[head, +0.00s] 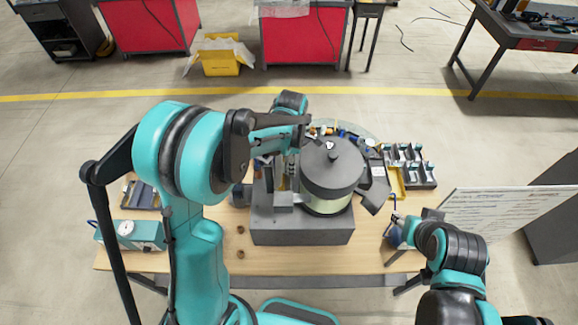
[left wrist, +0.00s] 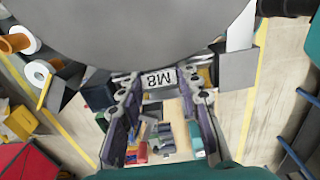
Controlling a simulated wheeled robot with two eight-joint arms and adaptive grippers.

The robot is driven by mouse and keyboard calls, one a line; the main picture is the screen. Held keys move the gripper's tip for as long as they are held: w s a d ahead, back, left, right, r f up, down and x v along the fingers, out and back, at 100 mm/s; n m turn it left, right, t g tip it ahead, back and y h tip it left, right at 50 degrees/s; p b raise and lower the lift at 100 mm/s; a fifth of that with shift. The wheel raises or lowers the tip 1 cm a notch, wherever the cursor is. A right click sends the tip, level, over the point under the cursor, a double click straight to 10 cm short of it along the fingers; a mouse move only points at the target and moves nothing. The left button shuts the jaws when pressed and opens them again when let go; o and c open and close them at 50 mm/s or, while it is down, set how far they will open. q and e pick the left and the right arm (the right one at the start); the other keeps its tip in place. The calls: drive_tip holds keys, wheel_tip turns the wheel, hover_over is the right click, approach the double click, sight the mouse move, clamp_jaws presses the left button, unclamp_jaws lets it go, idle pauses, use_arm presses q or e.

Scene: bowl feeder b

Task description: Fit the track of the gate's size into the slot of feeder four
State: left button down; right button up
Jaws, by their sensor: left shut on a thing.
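A bowl feeder with a grey round top (head: 333,168) and a grey base (head: 302,232) stands mid-table in the head view. My left gripper (head: 284,165) reaches down at its left side, partly hidden by my own arm. In the left wrist view its two fingers (left wrist: 160,95) are shut on a piece between their tips, apparently a track with a white label reading M8 (left wrist: 158,79). The large grey round surface (left wrist: 140,30) is close beyond the tips. The slot and the gate cannot be made out. My right gripper (head: 398,225) is small at the table's right front; its fingers are unclear.
A dark tray (head: 422,178) with several compartments stands right of the feeder, beside a yellow holder (head: 396,185). A teal box with a dial (head: 137,233) and a blue tray (head: 143,194) stand at the left. A white board (head: 508,212) is at the right.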

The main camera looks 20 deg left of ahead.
sight(285, 167)
use_arm(q)
wheel_tip(285, 167, up, 8)
drive_tip(key=shift+r+b, duration=0.25)
drive_tip(key=shift+b, duration=0.05)
drive_tip(key=shift+s+a+r+h, duration=0.1)
drive_tip(key=shift+s+a+h, duration=0.05)
drive_tip(key=shift+h, duration=0.15)
drive_tip(key=shift+s+a+t+h, duration=0.2)
drive_tip(key=shift+t+h, duration=0.1)
drive_tip(key=shift+h, duration=0.3)
drive_tip(key=shift+s+a+f+h+b, duration=0.1)
drive_tip(key=shift+a+f+h+b, duration=0.2)
drive_tip(key=shift+h, duration=0.3)
drive_tip(key=f+h, duration=0.1)
drive_tip(key=f, duration=0.1)
drive_tip(key=a+f+t+h, duration=0.1)
drive_tip(key=f+h, duration=0.1)
drive_tip(key=f, duration=0.1)
drive_tip(key=f+h, duration=0.1)
drive_tip(key=f, duration=0.2)
drive_tip(key=shift+a+t+b, duration=0.3)
drive_tip(key=shift+t+b, duration=0.05)
drive_tip(key=shift+t, duration=0.05)
drive_tip(key=shift+f, duration=0.2)
